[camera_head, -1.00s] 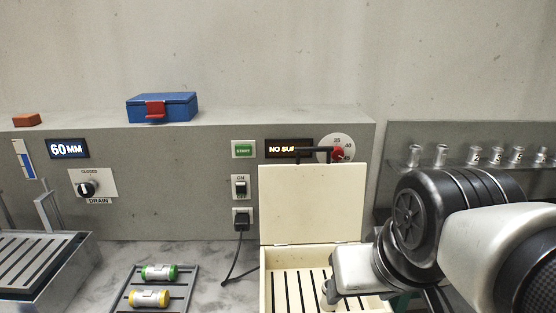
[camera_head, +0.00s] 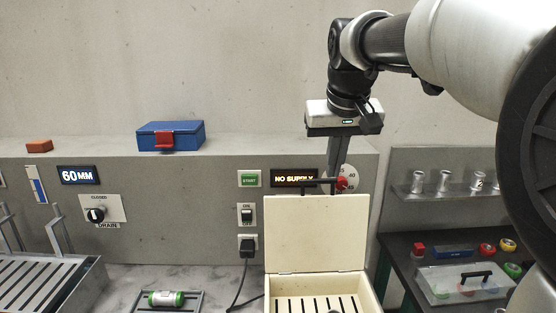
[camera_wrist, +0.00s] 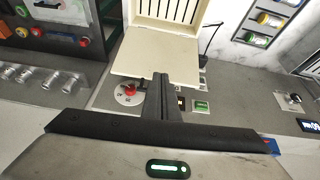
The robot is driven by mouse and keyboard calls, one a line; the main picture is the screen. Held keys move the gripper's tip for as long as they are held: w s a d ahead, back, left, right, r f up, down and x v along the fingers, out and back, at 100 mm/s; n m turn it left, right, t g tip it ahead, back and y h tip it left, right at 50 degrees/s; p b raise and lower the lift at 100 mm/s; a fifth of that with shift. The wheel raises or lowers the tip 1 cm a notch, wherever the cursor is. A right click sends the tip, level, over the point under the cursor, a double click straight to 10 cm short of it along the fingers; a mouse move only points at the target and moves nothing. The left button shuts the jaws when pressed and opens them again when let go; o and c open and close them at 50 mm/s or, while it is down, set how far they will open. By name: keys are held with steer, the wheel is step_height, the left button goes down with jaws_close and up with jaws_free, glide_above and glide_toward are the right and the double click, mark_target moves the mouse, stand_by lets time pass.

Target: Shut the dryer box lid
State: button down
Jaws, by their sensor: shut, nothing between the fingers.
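The cream dryer box (camera_head: 270,292) stands on the bench with a slatted floor inside. Its lid (camera_head: 315,233) is open and stands upright at the back. A dark handle (camera_head: 312,184) shows at the lid's top edge. My gripper (camera_head: 334,178) is shut and empty, pointing down at the lid's top edge near the handle; whether it touches cannot be told. In the wrist view, the shut fingers (camera_wrist: 161,82) overlap the edge of the lid (camera_wrist: 150,62), and the slatted box interior (camera_wrist: 168,10) lies beyond.
Behind the lid is a grey panel with a "NO SUPPLY" display (camera_head: 294,178), a red-knobbed dial (camera_head: 342,184) and a green button (camera_head: 249,179). A blue case (camera_head: 171,136) sits on the panel's top. A clear-lidded box (camera_head: 465,283) and metal cups are at right.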

steer(key=w+p, duration=0.4)
steer(key=w, duration=1.6)
steer(key=shift+g, duration=0.3)
steer(key=x, duration=1)
steer(key=shift+s+f, duration=0.1)
steer(key=shift+f, duration=0.1)
steer(key=shift+s+f+b, duration=0.15)
steer(key=shift+s+b, duration=0.15)
steer(key=shift+b, duration=0.05)
steer(key=shift+s, duration=1.7)
steer(key=shift+f+b, duration=0.1)
steer(key=shift+b, duration=0.5)
